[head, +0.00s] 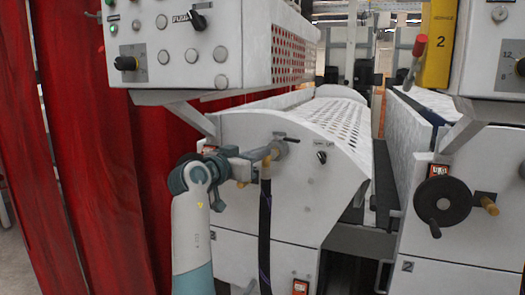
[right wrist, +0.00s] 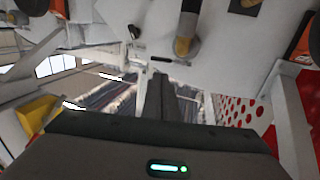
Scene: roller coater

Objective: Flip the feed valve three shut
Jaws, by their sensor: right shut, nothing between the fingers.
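A valve-like brass fitting (head: 267,163) with a black hose (head: 264,225) below it is at the front of the left white machine unit. No number three is readable here, so I cannot tell whether this is feed valve three. My right gripper (head: 276,151) is shut and empty, close to the fitting and lever; contact cannot be told. In the right wrist view the brass fitting (right wrist: 187,30) is at the top, beyond my dark gripper (right wrist: 157,98). My left gripper is not in view.
A control box (head: 180,45) with knobs and buttons hangs above my arm. Red curtains (head: 70,150) stand at left. A second unit at right has a black handwheel (head: 443,200) and a brass-ended handle (head: 488,204). A dark gap (head: 383,190) separates the units.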

